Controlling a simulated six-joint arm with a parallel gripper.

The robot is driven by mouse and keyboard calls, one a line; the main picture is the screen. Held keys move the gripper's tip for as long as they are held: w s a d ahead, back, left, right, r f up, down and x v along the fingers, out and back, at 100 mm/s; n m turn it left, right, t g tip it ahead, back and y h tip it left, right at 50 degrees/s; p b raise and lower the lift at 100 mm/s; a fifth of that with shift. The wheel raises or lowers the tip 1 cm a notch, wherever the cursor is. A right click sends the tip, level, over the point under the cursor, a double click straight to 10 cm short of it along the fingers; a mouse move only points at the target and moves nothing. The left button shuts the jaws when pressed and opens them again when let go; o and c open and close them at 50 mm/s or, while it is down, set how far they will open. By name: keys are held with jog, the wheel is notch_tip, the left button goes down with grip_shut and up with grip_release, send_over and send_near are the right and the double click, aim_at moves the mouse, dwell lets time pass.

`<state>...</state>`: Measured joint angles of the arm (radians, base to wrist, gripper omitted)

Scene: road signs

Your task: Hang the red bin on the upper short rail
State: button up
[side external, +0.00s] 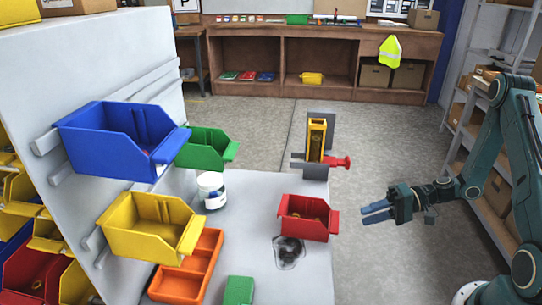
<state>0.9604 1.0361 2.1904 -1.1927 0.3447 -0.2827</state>
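The red bin (306,218) stands upright on the light grey table (255,190), near its right edge, with something yellowish inside. My gripper (376,211) is in the air to the right of the red bin, apart from it. Its two blue fingers point left, look slightly apart and hold nothing. The grey panel (90,65) at the left carries slanting rails. An upper rail (150,82) shows above and behind the blue bin (120,138). That bin hides part of the rails, and I cannot tell which one is the short rail.
A yellow bin (150,226) sits low on the panel; a green bin (205,148) is behind the blue one. A white jar (211,190), an orange tray (188,268), a green block (238,290) and a vise-like fixture (316,150) with a red knob stand around the table. A dark stain marks the tabletop.

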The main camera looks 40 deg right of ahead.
jog(key=d+f+m+t, duration=0.2)
jog(key=t, duration=0.1)
jog(key=shift+s+d+f+m, duration=0.1)
jog(key=shift+s+f+m, duration=0.1)
jog(key=shift+f+m, duration=0.15)
jog(key=shift+w, duration=0.1)
jog(key=shift+x, duration=1.45)
jog(key=x, duration=0.6)
jog(key=shift+w+a, duration=0.25)
dwell(3.2)
jog(key=shift+d, duration=0.1)
dwell(0.3)
grip_shut()
jog(key=shift+s+f, duration=0.1)
dwell(0.9)
